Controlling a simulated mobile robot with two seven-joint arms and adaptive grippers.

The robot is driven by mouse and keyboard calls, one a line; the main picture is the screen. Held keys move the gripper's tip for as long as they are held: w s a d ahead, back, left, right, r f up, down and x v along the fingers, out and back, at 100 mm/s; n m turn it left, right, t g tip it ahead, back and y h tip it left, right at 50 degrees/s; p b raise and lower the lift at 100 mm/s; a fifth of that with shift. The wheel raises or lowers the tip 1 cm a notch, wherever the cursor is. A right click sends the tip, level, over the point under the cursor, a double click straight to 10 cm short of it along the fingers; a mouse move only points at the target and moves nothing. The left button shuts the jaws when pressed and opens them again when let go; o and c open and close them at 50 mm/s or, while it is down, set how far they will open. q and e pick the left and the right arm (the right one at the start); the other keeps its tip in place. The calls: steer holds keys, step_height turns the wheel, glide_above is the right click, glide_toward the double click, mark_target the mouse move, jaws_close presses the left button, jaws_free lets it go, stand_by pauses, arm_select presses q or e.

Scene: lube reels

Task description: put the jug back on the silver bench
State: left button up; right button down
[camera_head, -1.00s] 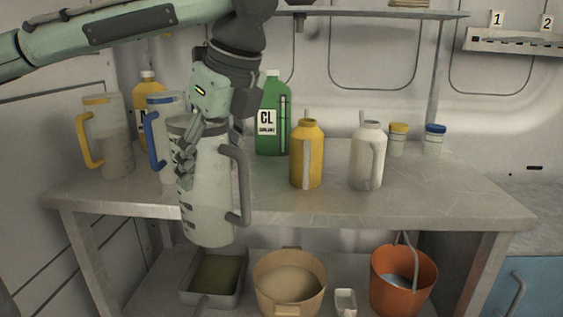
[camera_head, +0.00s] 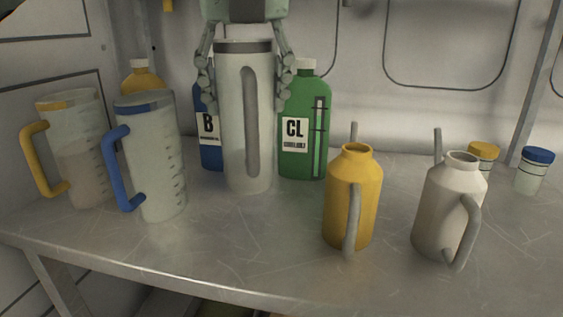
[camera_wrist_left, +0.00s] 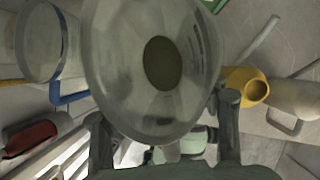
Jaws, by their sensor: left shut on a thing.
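The jug (camera_head: 235,135) is a tall pale grey jug with a dark rim band and a grey handle facing the head camera. My left gripper (camera_head: 246,100) is shut on its upper body, one finger on each side. The jug is upright over the silver bench (camera_head: 265,235), towards the back; I cannot tell whether its base touches the top. In the left wrist view, the jug's wide mouth (camera_wrist_left: 110,85) fills the middle, with a dark patch inside, between the gripper's fingers (camera_wrist_left: 165,125). My right gripper is not in view.
A blue-handled jug (camera_head: 150,175) and a yellow-handled jug (camera_head: 80,165) stand left. A blue bottle (camera_head: 209,145) and green CL bottle (camera_head: 304,130) are close behind. A yellow can (camera_head: 350,195) and white can (camera_head: 440,205) stand right. The bench's front middle is clear.

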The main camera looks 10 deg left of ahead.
mark_target(246, 68)
arm_select(q)
step_height(246, 68, down, 3)
steer(key=shift+s+a+r, duration=0.1)
steer(key=shift+s, duration=0.05)
steer(key=shift+f, duration=2.3)
steer(key=shift+f, duration=0.1)
steer(key=o, duration=1.5)
steer(key=v, duration=1.2)
